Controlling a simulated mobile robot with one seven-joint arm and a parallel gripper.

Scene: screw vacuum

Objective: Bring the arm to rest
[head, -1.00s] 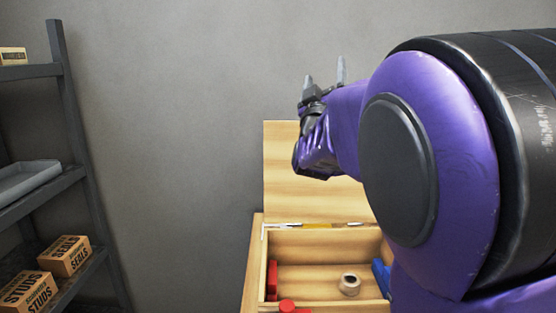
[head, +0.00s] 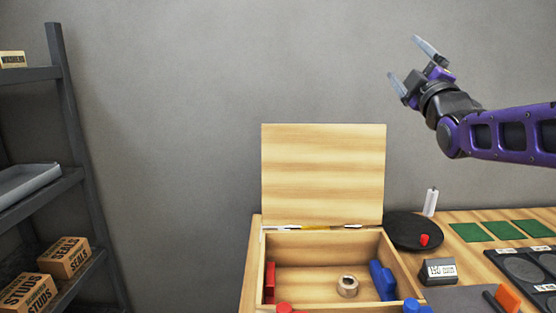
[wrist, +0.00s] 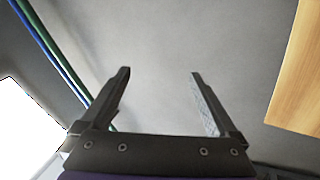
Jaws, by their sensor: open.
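My gripper (head: 412,67) is at the upper right in the head view, raised above the workbench and in front of the grey wall. Its two fingers stand apart, with nothing between them. In the wrist view the open fingers (wrist: 160,88) also show, with plain grey surface behind them. My purple arm reaches in from the right edge of the head view. The gripper touches nothing that I can see.
An open wooden box (head: 322,175) stands on the bench (head: 470,240), holding a tan ring (head: 347,286) and red and blue items. A black disc (head: 400,232), green squares and a small grey box (head: 438,272) lie to its right. A shelf (head: 60,130) stands left.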

